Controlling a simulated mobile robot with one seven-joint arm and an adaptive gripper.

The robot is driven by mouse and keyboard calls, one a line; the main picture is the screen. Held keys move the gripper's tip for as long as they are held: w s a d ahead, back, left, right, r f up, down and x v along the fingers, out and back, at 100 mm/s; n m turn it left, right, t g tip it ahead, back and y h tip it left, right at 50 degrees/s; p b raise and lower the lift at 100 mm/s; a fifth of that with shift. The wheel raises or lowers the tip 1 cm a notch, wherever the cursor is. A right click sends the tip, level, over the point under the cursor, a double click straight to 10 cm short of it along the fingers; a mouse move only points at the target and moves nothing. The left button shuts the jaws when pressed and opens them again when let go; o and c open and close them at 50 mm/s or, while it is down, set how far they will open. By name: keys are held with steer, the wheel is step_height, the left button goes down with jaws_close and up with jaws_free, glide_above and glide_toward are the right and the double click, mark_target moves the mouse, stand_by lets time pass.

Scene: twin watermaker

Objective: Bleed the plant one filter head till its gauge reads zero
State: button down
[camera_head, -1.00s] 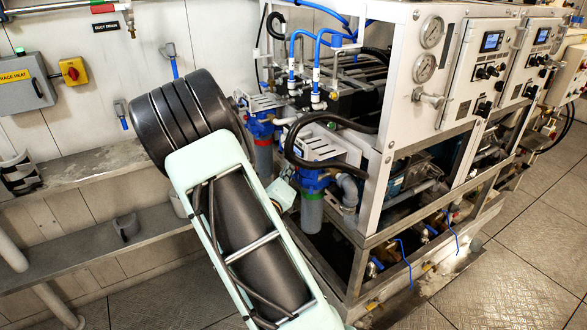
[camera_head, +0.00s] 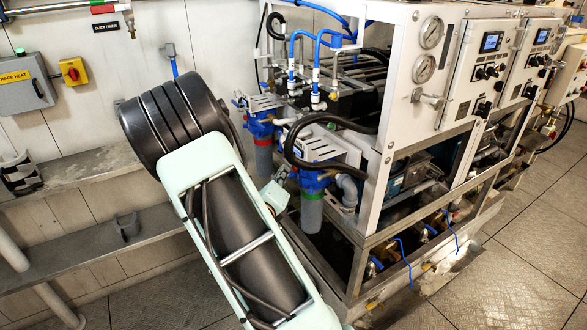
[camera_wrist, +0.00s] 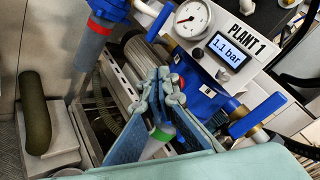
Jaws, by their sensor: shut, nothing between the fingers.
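In the wrist view a white panel marked PLANT 1 (camera_wrist: 243,36) carries a round dial gauge (camera_wrist: 192,19) and a display (camera_wrist: 229,52) reading 1.1 bar. A blue lever (camera_wrist: 258,115) sits to the right, and another blue lever (camera_wrist: 158,23) is left of the gauge. A blue filter head (camera_wrist: 187,70) is below the panel, partly hidden by my fingers. My gripper (camera_wrist: 172,84) is shut and empty in front of it; contact cannot be told. A green-banded filter (camera_wrist: 163,131) shows between the fingers; the head view shows it too (camera_head: 312,205).
A second filter with a red band (camera_head: 263,152) hangs behind the green-banded one. A black hose (camera_head: 295,140) loops over the filters. The white frame post (camera_head: 377,190) stands close on the right. Shelves (camera_head: 75,245) line the wall at left; open floor lies at right.

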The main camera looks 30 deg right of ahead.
steer(key=shift+s+a+p, duration=0.1)
steer(key=shift+a+p, duration=0.45)
steer(key=shift+a, duration=1.95)
